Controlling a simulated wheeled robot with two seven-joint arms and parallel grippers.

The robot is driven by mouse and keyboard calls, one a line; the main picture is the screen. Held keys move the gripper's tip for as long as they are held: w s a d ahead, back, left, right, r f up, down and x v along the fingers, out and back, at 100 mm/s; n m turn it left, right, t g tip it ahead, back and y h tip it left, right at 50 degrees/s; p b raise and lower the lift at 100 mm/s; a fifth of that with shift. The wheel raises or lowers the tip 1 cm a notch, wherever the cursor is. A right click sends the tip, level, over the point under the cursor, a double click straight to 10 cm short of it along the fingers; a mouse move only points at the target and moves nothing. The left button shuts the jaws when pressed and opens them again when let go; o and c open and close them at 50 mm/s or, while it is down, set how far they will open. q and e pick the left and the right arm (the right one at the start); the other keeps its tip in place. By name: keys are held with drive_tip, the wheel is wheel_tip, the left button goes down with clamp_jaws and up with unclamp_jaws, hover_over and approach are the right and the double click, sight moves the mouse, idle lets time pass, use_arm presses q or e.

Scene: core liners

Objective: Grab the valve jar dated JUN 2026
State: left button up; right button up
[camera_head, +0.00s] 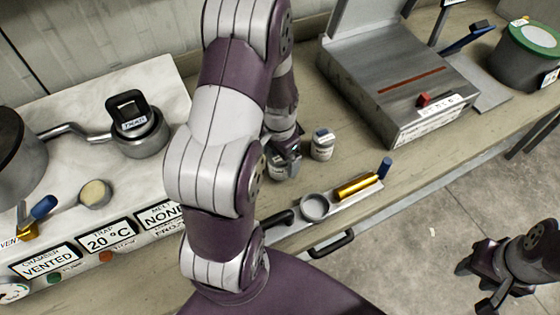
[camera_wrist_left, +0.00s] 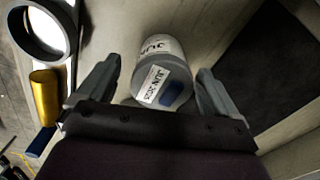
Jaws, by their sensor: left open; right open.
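A jar with a white label reading JUN 2026 (camera_wrist_left: 163,78) and a blue patch on its lid lies between the fingers of my left gripper (camera_wrist_left: 150,92) in the left wrist view. The fingers are open, with gaps beside the jar. My right gripper (camera_head: 482,272) is open and empty over the floor at the lower right.
A tray (camera_head: 345,203) with a grey ring (camera_head: 315,207) and a gold cylinder (camera_head: 357,186) lies at the bench's front edge. A grey metal box (camera_head: 415,85) stands to the right. A panel with signs (camera_head: 108,236) and a pot (camera_head: 140,133) are left.

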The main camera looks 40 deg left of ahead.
use_arm(q)
drive_tip(key=shift+a, duration=0.2)
drive_tip(key=c, duration=0.9)
drive_tip(key=shift+d, duration=0.1)
drive_tip(key=shift+c, duration=1.1)
